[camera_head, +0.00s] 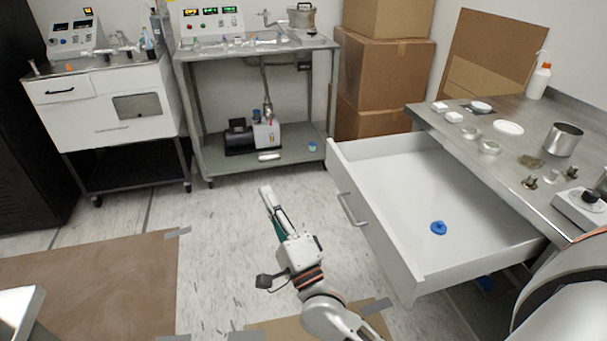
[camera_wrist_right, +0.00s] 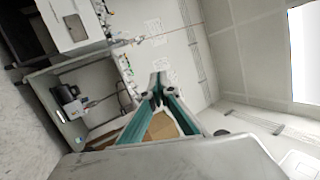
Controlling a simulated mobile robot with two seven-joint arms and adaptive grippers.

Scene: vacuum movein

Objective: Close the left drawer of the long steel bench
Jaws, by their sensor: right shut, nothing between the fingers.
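The white drawer (camera_head: 440,180) of the steel bench (camera_head: 500,150) stands pulled far out, with a bar handle (camera_head: 352,208) on its front. A blue round object (camera_head: 438,228) lies on the drawer floor. My right gripper (camera_head: 267,192) is to the left of the drawer front, apart from it. Its fingers are shut and empty. The right wrist view shows its teal fingers (camera_wrist_right: 158,90) meeting at the tips. My left gripper is not in view.
A steel cart (camera_head: 255,45) with a pump (camera_head: 255,137) below and a white cabinet (camera_head: 105,105) stand at the back. Cardboard boxes (camera_head: 385,70) stack behind the bench. Floor left of the drawer is free.

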